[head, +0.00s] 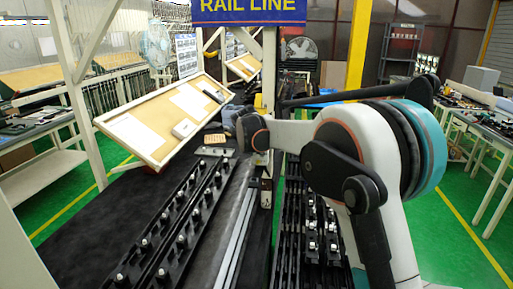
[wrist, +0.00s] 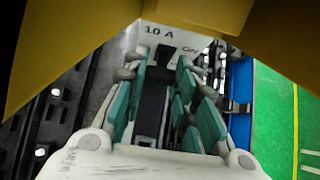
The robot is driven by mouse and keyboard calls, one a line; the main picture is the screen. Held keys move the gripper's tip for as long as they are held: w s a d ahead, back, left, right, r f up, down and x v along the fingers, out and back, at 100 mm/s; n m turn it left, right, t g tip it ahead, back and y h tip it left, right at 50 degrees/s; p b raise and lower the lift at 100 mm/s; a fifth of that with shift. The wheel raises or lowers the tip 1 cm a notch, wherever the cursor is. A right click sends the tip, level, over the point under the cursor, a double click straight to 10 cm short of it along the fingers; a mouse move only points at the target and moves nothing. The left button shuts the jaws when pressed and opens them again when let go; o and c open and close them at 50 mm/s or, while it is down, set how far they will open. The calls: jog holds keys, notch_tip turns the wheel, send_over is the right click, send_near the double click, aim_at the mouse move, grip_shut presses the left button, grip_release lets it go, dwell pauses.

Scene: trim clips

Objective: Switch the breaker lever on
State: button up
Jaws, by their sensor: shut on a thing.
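A black lever (wrist: 152,100) lies below the face, between my fingers. My gripper (wrist: 160,72) has its teal-padded fingers on both sides of the lever and is shut on it. The fingers hide the lever's sides, and I cannot read its position. In the head view my arm reaches left to the post beside the tilted board; the lever cannot be made out there.
A yellow surface (wrist: 240,30) overhangs the breaker in the wrist view. In the head view, black rails with clips (head: 165,225) run along the bench at left. A tilted cork board (head: 160,115) stands behind them. Green floor (head: 455,220) is open at right.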

jog(key=shift+r, duration=0.1)
dwell(0.3)
jog(key=o, duration=1.1)
jog(key=shift+w, duration=0.1)
jog(key=v, duration=1.2)
